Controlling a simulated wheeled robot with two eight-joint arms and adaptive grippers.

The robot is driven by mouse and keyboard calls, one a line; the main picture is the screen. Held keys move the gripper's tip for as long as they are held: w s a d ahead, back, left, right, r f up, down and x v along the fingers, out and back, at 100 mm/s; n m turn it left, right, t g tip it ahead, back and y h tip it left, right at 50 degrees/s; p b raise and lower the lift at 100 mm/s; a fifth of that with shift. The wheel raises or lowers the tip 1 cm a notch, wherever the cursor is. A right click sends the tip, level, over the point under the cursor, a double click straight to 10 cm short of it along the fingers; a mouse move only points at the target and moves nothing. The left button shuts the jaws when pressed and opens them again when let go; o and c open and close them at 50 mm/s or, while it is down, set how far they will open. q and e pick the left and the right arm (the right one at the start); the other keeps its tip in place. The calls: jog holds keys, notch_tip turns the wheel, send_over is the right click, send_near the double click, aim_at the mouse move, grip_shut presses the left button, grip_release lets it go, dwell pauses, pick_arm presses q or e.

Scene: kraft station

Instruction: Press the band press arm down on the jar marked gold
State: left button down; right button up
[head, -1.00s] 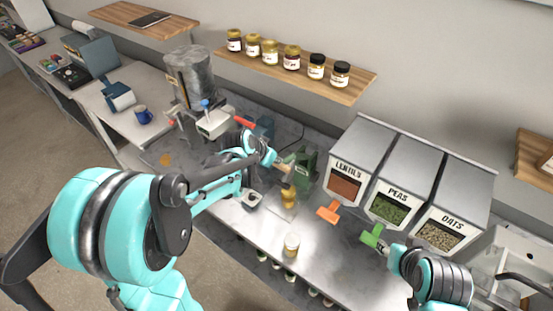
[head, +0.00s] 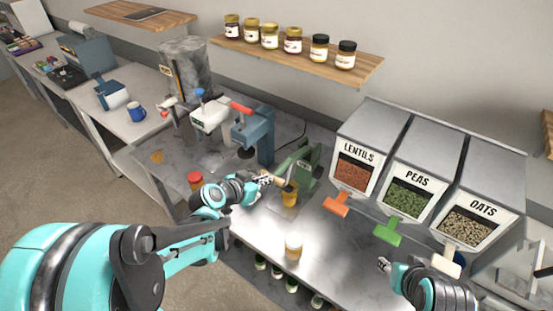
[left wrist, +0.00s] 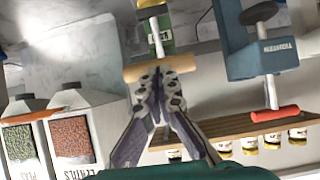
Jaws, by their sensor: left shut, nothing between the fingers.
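The green press (head: 306,168) stands on the metal counter, its arm reaching toward me and ending in a wooden cross handle (head: 280,182). A gold-coloured jar (head: 289,199) stands under the arm; its top is partly hidden and I cannot read its mark. My left gripper (head: 265,180) is shut and empty, its fingertips at the handle. In the left wrist view, the shut fingertips (left wrist: 158,75) meet the middle of the wooden handle (left wrist: 184,62), with the green press (left wrist: 156,38) beyond. My right gripper (head: 384,264) is near the green dispenser lever; its fingers are too small to judge.
A blue press (head: 257,135) with a red handle stands behind left. An amber jar with a pale top (head: 294,246) stands in front, and a red-lidded jar (head: 195,179) at left. Dispensers (head: 410,180) with levers stand at right. A shelf (head: 300,62) holds several jars.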

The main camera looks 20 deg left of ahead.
pick_arm(q)
notch_tip(320, 180, down, 6)
jog(key=b, duration=0.4)
jog(key=shift+s+a+f+b, duration=0.15)
jog(key=shift+s+f+b, duration=0.05)
jog(key=shift+s+b, duration=0.2)
jog(key=shift+w, duration=0.1)
dwell(0.6)
